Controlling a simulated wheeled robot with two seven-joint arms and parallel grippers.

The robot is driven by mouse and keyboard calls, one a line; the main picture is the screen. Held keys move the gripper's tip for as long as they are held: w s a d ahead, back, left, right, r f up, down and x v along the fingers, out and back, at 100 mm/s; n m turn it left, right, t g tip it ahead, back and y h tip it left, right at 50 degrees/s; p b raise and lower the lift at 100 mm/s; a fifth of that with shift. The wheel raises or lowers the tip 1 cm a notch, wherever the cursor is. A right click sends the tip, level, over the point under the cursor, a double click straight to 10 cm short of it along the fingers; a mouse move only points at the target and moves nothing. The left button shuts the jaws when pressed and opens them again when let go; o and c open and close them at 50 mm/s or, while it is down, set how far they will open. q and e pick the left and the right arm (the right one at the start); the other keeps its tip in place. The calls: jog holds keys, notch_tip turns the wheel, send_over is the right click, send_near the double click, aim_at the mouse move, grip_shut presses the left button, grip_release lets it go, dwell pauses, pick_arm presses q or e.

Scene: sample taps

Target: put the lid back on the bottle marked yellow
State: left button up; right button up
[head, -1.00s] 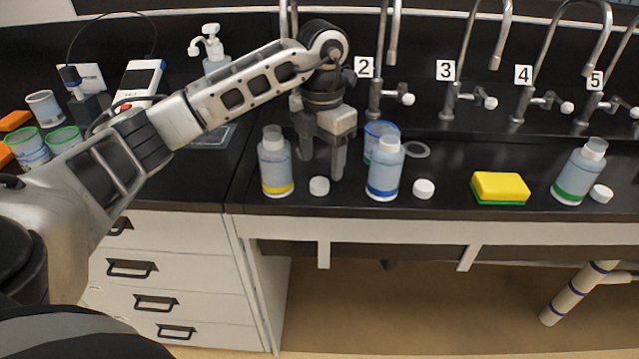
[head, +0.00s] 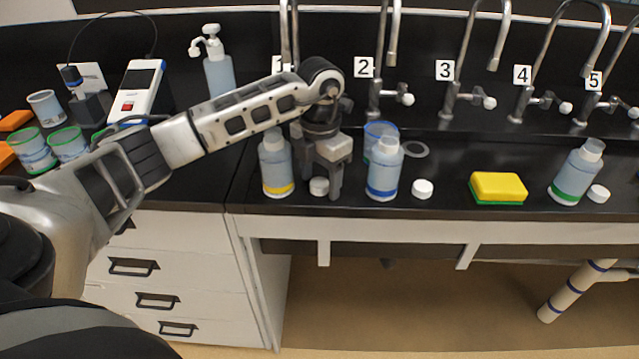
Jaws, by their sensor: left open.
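The bottle marked yellow (head: 277,168) stands upright and open on the black bench, with a yellow band near its base. A white lid (head: 319,187) lies on the bench just right of it. My left gripper (head: 322,192) points down, open, with its fingertips low at the lid, one on either side as far as I can see. The lid is partly hidden by the gripper. My right gripper is not in view.
A blue-banded bottle (head: 384,170) stands close to the right of the gripper, with a blue-rimmed beaker (head: 380,138) behind it and a lid (head: 422,189) beside it. A yellow sponge (head: 498,187) and a green-banded bottle (head: 577,174) are farther right. Numbered taps line the back.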

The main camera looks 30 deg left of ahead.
aim_at(319, 183)
pick_arm(q)
jog(key=c, duration=1)
jog(key=shift+c, duration=0.2)
jog(key=shift+r, duration=0.55)
notch_tip(319, 183, up, 2)
jog(key=shift+s+r+b, duration=0.15)
jog(key=shift+r+b, duration=0.05)
jog(key=shift+b, duration=0.35)
jog(key=s+r, duration=0.4)
jog(key=s, duration=0.3)
jog(key=s+a+r+b, duration=0.1)
jog(key=s+r, duration=0.4)
jog(key=s, duration=0.1)
jog(key=shift+s+a+r, duration=0.25)
jog(key=shift+s+a, duration=0.05)
jog(key=shift+s, duration=0.05)
